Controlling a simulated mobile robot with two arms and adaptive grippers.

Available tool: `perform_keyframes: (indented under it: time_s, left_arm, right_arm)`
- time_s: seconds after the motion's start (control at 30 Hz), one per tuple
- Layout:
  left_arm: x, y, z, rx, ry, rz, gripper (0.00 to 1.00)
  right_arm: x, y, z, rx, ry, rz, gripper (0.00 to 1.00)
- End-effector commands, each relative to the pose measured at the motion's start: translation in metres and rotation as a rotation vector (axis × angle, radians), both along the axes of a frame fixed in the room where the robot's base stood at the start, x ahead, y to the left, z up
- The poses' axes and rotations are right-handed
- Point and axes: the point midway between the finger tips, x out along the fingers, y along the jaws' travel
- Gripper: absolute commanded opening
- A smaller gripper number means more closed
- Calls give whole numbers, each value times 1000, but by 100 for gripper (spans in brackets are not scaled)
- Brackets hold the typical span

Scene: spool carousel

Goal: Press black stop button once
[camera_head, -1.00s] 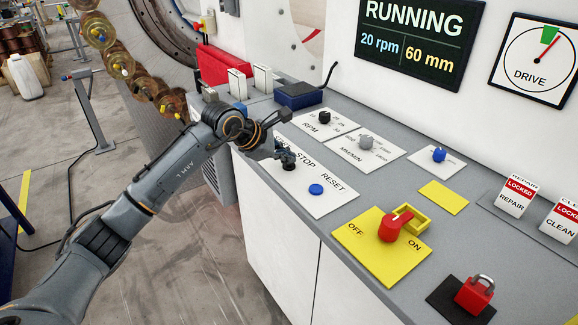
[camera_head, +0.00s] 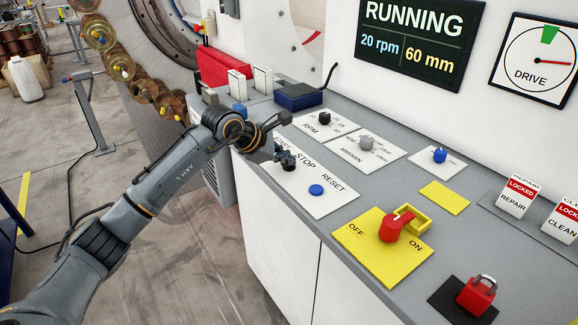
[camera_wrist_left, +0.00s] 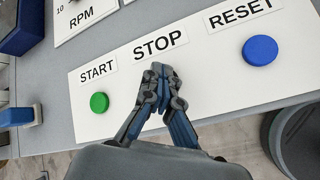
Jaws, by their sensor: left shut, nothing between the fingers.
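A white panel (camera_head: 335,198) on the console carries the labels START, STOP and RESET. In the left wrist view, a green button (camera_wrist_left: 99,102) sits under START and a blue button (camera_wrist_left: 260,50) under RESET. The blue button also shows in the head view (camera_head: 316,190). My left gripper (camera_head: 287,162) is over the panel just below the STOP label. Its fingertips (camera_wrist_left: 161,72) are together, with nothing between them. The black stop button is hidden behind the fingers in both views, so contact with it cannot be told. My right gripper is out of view.
The screen (camera_head: 420,42) reads RUNNING, 20 rpm, 60 mm. The DRIVE dial (camera_head: 536,60) has its needle pointing right, off the green mark. Knobs stand behind the panel. A red switch (camera_head: 396,226) on a yellow plate and a red padlock (camera_head: 476,296) lie to the right.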

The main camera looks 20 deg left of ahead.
Motion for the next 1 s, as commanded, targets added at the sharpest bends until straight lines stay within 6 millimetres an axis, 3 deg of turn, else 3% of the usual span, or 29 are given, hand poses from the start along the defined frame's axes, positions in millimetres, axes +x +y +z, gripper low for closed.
perform_keyframes:
  time_s: [1.0]
  left_arm:
    - [0, 0, 20, 1, 0, 1, 0]
  right_arm:
    - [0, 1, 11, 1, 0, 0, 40]
